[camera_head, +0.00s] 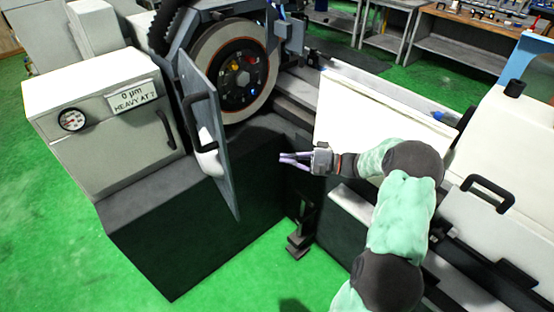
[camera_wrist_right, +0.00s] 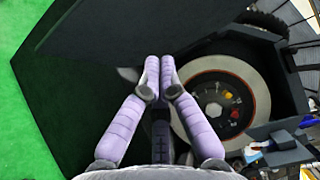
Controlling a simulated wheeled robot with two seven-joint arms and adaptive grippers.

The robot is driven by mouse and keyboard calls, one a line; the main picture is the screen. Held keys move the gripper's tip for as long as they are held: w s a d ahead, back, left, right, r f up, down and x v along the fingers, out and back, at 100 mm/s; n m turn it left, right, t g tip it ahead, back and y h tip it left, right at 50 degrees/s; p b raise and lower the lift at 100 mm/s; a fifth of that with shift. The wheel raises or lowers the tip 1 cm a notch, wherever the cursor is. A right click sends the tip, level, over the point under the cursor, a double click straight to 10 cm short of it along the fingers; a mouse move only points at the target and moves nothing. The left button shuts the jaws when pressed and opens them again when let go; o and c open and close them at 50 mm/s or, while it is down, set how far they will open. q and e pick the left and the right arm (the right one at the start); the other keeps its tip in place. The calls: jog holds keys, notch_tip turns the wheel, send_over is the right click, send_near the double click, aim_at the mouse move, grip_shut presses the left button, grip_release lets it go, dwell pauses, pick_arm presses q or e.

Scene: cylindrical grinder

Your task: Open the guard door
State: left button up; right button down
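The guard door (camera_head: 226,165) is a flat grey panel with a black handle (camera_head: 200,108). In the head view it stands swung out from the grinder, so the grinding wheel (camera_head: 235,72) shows beside it. My right gripper (camera_head: 282,159) is to the right of the door, apart from its handle, below the wheel. In the right wrist view the gripper's purple fingers (camera_wrist_right: 160,76) meet at the tips with nothing between them. That view shows the dark door panel (camera_wrist_right: 115,35) ahead to the left and the wheel to the right. My left gripper is not seen.
A white housing with a gauge (camera_head: 72,119) and a sign (camera_head: 133,96) stands left of the door. A white cover panel (camera_head: 365,112) and a machine part with a black handle (camera_head: 488,190) lie right. Green floor (camera_head: 245,270) is free in front. Workbenches stand behind.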

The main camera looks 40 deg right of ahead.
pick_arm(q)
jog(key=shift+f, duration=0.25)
pick_arm(e)
jog(key=w+a, duration=0.6)
jog(key=a, duration=0.4)
pick_arm(q)
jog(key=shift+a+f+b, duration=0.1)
jog(key=shift+b, duration=0.25)
pick_arm(e)
jog(key=shift+f, duration=0.1)
